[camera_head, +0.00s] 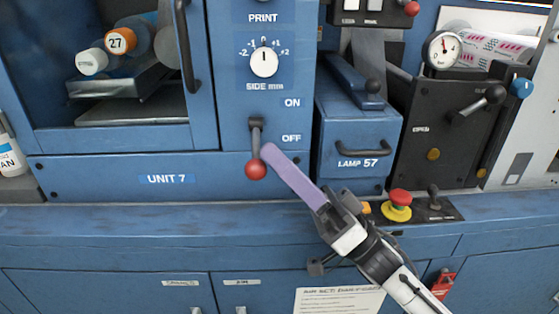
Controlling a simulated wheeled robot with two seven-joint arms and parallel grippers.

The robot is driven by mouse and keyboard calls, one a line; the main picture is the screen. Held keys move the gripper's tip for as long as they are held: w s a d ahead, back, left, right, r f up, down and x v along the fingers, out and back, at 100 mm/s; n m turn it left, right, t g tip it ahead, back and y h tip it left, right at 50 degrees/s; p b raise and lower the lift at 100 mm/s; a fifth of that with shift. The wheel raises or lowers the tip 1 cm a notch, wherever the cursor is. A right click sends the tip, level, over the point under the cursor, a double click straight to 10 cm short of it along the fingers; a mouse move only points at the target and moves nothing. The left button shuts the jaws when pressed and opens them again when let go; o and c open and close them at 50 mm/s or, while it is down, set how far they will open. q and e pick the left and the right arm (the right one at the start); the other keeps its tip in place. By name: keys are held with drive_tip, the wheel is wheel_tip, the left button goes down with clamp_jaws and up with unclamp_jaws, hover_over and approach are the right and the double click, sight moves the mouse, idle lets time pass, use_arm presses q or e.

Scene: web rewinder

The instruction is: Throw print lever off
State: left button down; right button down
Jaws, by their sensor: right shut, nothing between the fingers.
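The print lever (256,142) is on the blue panel below the PRINT label and the SIDE mm dial. It has a dark shaft and a red ball knob (256,169). It hangs downward, with the knob below the OFF label and well below the ON label. My right gripper (268,151) reaches in from the lower right with long purple fingers. The fingers are shut with nothing between them. Their tips are just right of the lever shaft, above the knob; I cannot tell whether they touch. My left gripper is not in view.
The SIDE mm dial (264,62) is above the lever. The LAMP 57 box (357,135) juts out to the right. A red emergency button (400,197) sits on the ledge near my right gripper. A gauge and black lever unit (440,130) stand further right. The panel left of the lever is clear.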

drive_tip(key=s+d, duration=0.4)
drive_tip(key=d, duration=0.8)
drive_tip(key=shift+s+f, duration=0.25)
drive_tip(key=shift+f, duration=0.15)
